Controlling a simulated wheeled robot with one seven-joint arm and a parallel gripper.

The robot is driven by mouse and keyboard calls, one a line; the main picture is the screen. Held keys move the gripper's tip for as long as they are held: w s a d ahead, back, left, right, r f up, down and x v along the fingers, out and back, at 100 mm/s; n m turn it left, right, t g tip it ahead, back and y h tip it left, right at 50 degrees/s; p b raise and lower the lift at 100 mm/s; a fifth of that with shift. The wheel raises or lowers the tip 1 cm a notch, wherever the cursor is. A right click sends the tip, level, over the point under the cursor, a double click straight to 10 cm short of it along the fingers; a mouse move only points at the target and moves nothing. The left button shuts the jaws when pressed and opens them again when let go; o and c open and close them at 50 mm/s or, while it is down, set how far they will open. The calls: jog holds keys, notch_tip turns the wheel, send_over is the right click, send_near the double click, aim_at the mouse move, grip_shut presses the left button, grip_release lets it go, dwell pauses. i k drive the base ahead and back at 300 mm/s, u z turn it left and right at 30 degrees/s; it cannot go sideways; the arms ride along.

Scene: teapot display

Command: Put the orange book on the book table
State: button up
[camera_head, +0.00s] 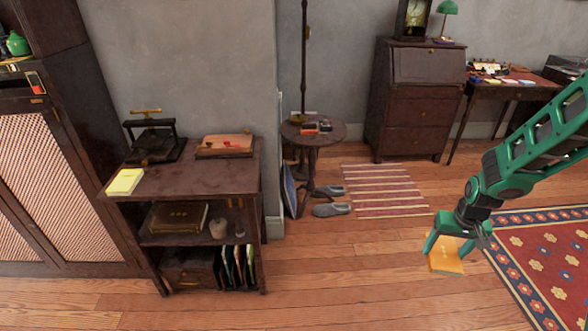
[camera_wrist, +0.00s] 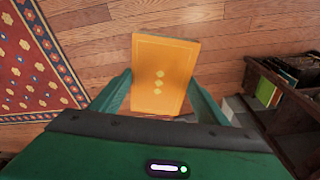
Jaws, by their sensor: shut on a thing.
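The orange book (camera_head: 446,262) is held in my gripper (camera_head: 455,240) above the wood floor, at the lower right of the head view. In the wrist view the orange book (camera_wrist: 163,60) shows its cover with a thin border and small pale diamonds. The green fingers of my gripper (camera_wrist: 158,95) are on its two sides. A dark wooden table with shelves (camera_head: 190,181) stands at the left, well away from the book. A yellow book (camera_head: 125,182) lies on its top. No label shows which table is the book table.
A book press (camera_head: 152,142) and a wooden board (camera_head: 224,146) occupy the back of the shelf table's top; its front middle is bare. A small round table (camera_head: 313,134) holds small items. Grey shoes (camera_head: 331,210) lie on the floor. A patterned red rug (camera_head: 550,262) is at right.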

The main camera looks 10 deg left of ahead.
aim_at(176, 178)
jog(key=u, duration=1.15)
jog(key=i, duration=0.5)
jog(key=u, duration=0.1)
